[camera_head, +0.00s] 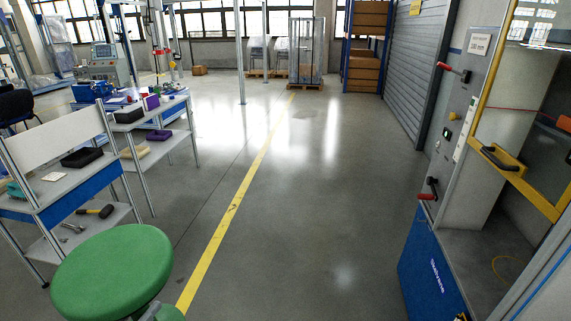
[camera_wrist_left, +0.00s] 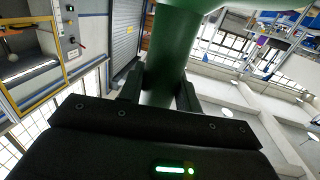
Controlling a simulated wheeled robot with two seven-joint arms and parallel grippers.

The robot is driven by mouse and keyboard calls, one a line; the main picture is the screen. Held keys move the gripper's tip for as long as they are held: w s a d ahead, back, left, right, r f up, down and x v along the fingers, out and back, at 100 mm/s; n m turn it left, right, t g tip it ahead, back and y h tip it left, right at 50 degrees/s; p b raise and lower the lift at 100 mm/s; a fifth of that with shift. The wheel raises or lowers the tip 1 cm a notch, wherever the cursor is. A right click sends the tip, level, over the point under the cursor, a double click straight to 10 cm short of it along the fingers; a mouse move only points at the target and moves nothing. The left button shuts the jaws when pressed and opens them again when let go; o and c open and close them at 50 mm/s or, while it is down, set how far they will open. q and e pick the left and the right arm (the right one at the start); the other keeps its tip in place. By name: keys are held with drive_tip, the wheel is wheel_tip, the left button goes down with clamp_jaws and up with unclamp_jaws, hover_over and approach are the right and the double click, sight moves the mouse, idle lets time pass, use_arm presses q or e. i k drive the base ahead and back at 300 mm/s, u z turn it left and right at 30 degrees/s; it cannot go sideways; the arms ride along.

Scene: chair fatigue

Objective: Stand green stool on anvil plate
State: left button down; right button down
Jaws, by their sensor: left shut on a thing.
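The green stool (camera_head: 112,275) is at the bottom left of the head view, its round seat facing up and its lower part cut off by the frame. In the left wrist view a thick green post of the stool (camera_wrist_left: 165,50) runs between the fingers of my left gripper (camera_wrist_left: 159,92), which is shut on it. The underside of the seat shows at the top of that view. My right gripper is in neither view. I cannot make out the anvil plate for certain; a grey flat surface (camera_head: 480,255) lies inside the machine at the right.
The blue-and-grey test machine (camera_head: 425,265) with a yellow-framed door (camera_head: 500,160) stands at the right. Workbenches (camera_head: 70,190) with tools and foam blocks stand at the left. A yellow floor line (camera_head: 235,200) crosses the open grey floor between them.

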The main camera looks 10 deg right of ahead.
sight(516, 274)
drive_tip(key=i, duration=2.45)
drive_tip(key=z, duration=4.25)
